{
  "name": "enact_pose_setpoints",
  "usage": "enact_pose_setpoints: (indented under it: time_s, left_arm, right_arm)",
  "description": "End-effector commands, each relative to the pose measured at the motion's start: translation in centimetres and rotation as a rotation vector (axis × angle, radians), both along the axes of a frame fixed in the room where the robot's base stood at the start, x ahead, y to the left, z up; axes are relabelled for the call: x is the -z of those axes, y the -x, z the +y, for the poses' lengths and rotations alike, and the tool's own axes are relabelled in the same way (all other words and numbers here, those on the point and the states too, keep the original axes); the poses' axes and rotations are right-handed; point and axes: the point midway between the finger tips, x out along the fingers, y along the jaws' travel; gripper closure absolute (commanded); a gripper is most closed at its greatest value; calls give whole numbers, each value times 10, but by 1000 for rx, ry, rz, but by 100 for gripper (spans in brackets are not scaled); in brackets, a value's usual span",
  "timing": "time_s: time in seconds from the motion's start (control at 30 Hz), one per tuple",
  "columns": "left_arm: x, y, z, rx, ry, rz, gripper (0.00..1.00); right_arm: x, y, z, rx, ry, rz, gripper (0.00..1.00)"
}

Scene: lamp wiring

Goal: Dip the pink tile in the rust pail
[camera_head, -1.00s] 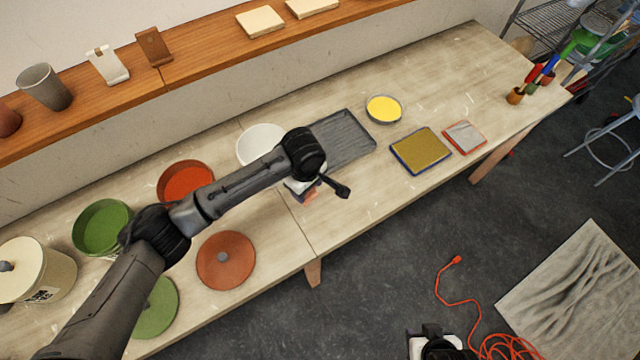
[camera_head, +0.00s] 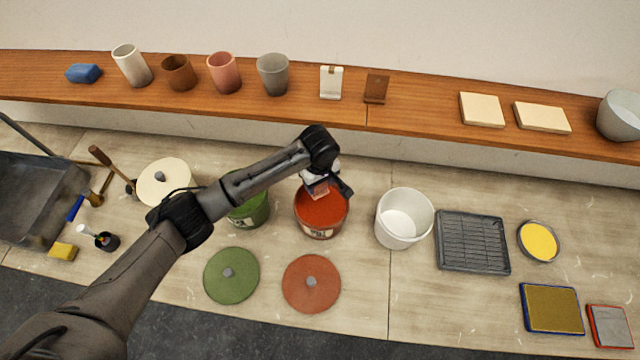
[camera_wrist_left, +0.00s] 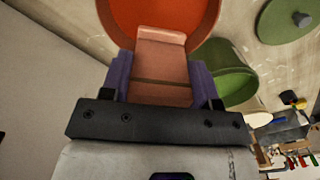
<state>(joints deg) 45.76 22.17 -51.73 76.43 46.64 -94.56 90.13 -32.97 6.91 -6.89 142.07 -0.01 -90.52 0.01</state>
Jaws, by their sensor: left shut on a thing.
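The rust pail (camera_head: 320,218) stands open on the table with orange-red liquid inside. My left gripper (camera_head: 318,187) is over the pail's back part, shut on the pink tile. In the left wrist view the pink tile (camera_wrist_left: 161,62) sits between the purple fingers of the left gripper (camera_wrist_left: 160,84). The tile's far end overlaps the rust pail's opening (camera_wrist_left: 158,14). I cannot tell whether the tile touches the liquid. In the head view the wrist and fingers mostly hide the tile. My right gripper is not in view.
The green pail (camera_head: 249,211) stands left of the rust pail, the white pail (camera_head: 404,218) right of it. A rust lid (camera_head: 311,284) and a green lid (camera_head: 231,275) lie in front. A grey ribbed tray (camera_head: 472,242) is farther right. The shelf (camera_head: 215,110) runs behind.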

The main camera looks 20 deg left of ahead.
Motion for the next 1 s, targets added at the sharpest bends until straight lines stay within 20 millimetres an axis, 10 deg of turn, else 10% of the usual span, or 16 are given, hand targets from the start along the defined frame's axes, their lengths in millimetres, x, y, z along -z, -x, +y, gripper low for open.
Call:
enact_pose_setpoints:
  time_s: [0.83,1.0]
  left_arm:
    - [-5,-1,-3,83,1,2,70]
    - [19,-1,-2,81,1,2,70]
  right_arm:
    - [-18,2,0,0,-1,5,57]
    - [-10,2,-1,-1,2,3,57]
